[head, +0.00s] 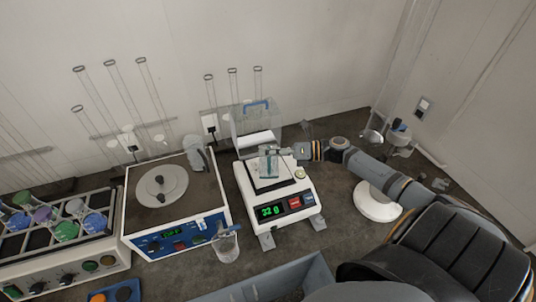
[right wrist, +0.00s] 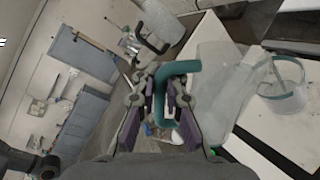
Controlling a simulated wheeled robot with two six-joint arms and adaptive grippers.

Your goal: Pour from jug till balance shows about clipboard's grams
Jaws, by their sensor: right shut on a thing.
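The white balance (head: 282,209) stands in the middle of the bench in the head view. Its green display appears to read 32 g. My right gripper (head: 287,152) reaches in from the right over the balance. It is shut on the teal handle of the clear jug (head: 269,162), above the pan. In the right wrist view, the gripper (right wrist: 168,95) closes around the handle, and the clear jug (right wrist: 217,80) extends to the right. A clear vessel with a teal edge (right wrist: 285,82) shows beyond it. I cannot make out the jug's liquid level or a clipboard. My left gripper is not in view.
A clear cover with a blue handle (head: 256,122) stands behind the balance. A blue-fronted machine with a round plate (head: 172,240) is to the left. A clear beaker (head: 226,245) stands near its front right corner. A rack of colored flasks (head: 100,252) is further left.

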